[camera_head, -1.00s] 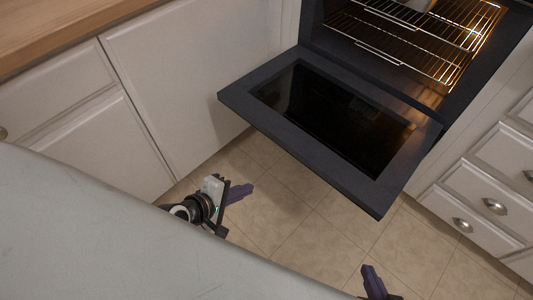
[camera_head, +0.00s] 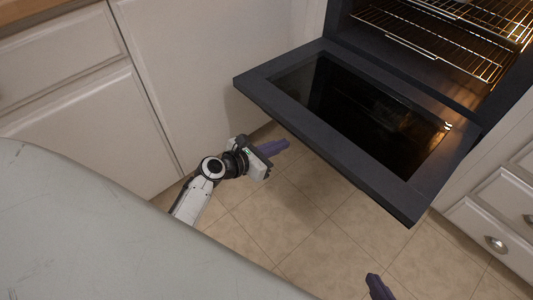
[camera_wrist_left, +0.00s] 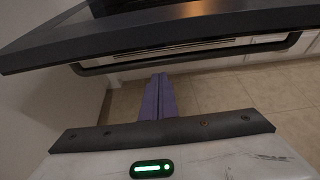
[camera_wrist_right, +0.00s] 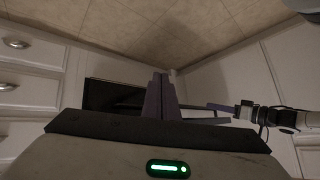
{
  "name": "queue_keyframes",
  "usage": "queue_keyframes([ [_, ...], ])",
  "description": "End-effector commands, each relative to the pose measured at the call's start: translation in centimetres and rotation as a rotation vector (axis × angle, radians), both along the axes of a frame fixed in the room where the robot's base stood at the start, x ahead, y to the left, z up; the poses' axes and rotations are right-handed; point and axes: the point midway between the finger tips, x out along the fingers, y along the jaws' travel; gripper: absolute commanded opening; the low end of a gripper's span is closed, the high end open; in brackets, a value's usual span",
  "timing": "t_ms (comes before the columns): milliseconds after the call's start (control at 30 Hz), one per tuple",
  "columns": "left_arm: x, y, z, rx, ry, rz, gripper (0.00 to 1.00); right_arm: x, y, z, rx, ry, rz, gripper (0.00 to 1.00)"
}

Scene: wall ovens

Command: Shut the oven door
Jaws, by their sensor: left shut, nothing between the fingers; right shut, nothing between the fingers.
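The dark oven door (camera_head: 290,115) hangs fully open, about level, in front of the lit oven cavity (camera_head: 440,45). Its glass (camera_head: 365,105) faces up. My left gripper (camera_head: 275,148) is shut and empty, below and beside the door's front left edge. In the left wrist view the purple fingers (camera_wrist_left: 160,98) are together, below the door (camera_wrist_left: 190,32) and its bar handle (camera_wrist_left: 190,57), apart from both. My right gripper (camera_head: 377,288) is shut and empty, low at the bottom of the head view; its fingers (camera_wrist_right: 160,97) also show together in the right wrist view.
Wire racks (camera_head: 440,35) sit inside the oven. White cabinets (camera_head: 190,65) stand to the left, and drawers (camera_head: 500,215) with metal pulls stand to the right. Tiled floor (camera_head: 310,225) is clear below the door. A wooden countertop (camera_head: 28,8) is at the top left.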

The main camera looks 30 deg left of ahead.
Motion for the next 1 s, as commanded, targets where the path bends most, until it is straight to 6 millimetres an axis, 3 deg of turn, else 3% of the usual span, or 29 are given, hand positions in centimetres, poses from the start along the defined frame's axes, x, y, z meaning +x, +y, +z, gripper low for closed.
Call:
queue_keyframes([
  [33, 1.0, -0.4, -0.7, -0.001, -0.002, -0.001, 0.0, 0.2, 0.2, -0.6, -0.001, 0.007, 0.011, 0.0],
  [100, 0.7, -0.3, 1.5, 0.001, -0.003, -0.001, 0.0, -0.1, 0.0, 0.2, 0.0, 0.002, 0.0, 0.0],
  [300, 0.7, -0.3, 3.3, 0.001, 0.001, 0.0, 0.0, -0.1, -0.3, 0.4, 0.001, -0.012, -0.013, 0.0],
  [767, 0.7, -0.2, 3.8, 0.002, 0.001, 0.001, 0.0, -0.2, -0.3, 0.5, 0.001, -0.015, -0.016, 0.0],
  [1000, 0.9, 0.1, 5.3, 0.006, 0.019, 0.007, 0.0, -0.8, -1.2, 1.6, 0.004, -0.041, -0.053, 0.0],
])
